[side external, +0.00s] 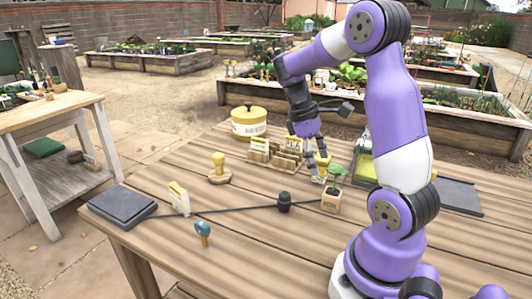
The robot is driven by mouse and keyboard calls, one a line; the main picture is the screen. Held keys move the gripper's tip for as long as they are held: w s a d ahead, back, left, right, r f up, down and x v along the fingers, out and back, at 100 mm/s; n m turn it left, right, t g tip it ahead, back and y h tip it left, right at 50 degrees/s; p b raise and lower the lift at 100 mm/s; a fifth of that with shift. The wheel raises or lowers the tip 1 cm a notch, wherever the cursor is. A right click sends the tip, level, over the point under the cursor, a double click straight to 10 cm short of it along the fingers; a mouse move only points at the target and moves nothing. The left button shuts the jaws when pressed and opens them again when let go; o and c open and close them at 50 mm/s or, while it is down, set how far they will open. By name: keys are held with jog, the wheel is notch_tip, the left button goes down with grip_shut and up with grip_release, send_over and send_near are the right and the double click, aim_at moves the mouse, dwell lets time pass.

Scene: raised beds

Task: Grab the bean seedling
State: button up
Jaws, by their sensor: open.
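A small green seedling (337,172) grows in a light wooden-looking pot (331,203) on the wooden table, near my arm's base. It looks like the bean seedling, though the pot's label is too small to read. My gripper (318,164) is open and points down, just left of and slightly above the seedling. I cannot tell whether a finger touches a leaf. A yellow item (323,160) shows behind the fingers, partly hidden by them.
A black knob-like object (284,202) sits left of the pot. A yellow stamp-like tool (219,167) stands farther left.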

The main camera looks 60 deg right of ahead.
aim_at(331, 191)
jog(key=x, duration=1)
jog(key=shift+s+d+f, duration=0.25)
jog(key=shift+s+f, duration=0.05)
jog(key=shift+s, duration=0.05)
jog(key=c, duration=1.2)
